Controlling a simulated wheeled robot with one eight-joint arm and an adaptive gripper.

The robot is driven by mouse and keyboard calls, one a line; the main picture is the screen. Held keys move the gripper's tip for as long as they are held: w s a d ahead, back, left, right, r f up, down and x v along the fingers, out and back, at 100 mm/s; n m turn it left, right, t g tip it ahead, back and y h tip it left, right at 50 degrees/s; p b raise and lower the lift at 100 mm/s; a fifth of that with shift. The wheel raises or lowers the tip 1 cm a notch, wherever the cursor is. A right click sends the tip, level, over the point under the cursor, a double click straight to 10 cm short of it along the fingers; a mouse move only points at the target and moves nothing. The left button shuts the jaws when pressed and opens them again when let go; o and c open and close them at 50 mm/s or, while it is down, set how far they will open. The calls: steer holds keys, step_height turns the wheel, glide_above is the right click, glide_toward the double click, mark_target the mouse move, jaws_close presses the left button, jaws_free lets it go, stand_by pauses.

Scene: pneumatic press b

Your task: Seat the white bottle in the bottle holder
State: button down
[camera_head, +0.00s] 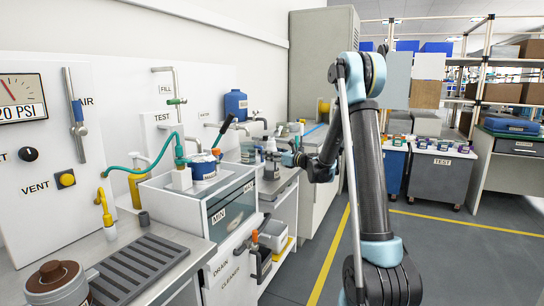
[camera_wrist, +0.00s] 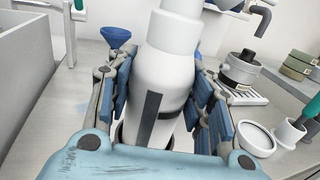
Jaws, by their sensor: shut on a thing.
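My gripper (camera_wrist: 162,84) is shut on the white bottle (camera_wrist: 165,62), with blue-padded fingers on both sides of its body. The bottle has a narrower white neck and a dark grey vertical stripe, and it looks slightly tilted in the wrist view. A dark gap and a pale curved edge show around its lower end; I cannot tell whether these belong to the bottle holder. The bottle's base is hidden by my gripper. In the head view my gripper (camera_head: 289,158) is small, over the far bench, and the bottle cannot be made out.
In the wrist view, a blue funnel (camera_wrist: 116,37) stands behind left, a dark-banded jar (camera_wrist: 240,70) and a round white dish (camera_wrist: 257,138) at right. A grey wall (camera_wrist: 30,55) edges the left. In the head view, a press unit (camera_head: 205,200) stands on the near bench.

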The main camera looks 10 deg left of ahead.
steer(key=shift+f, duration=0.15)
steer(key=c, duration=0.7)
jaws_free()
steer(key=v, duration=1.2)
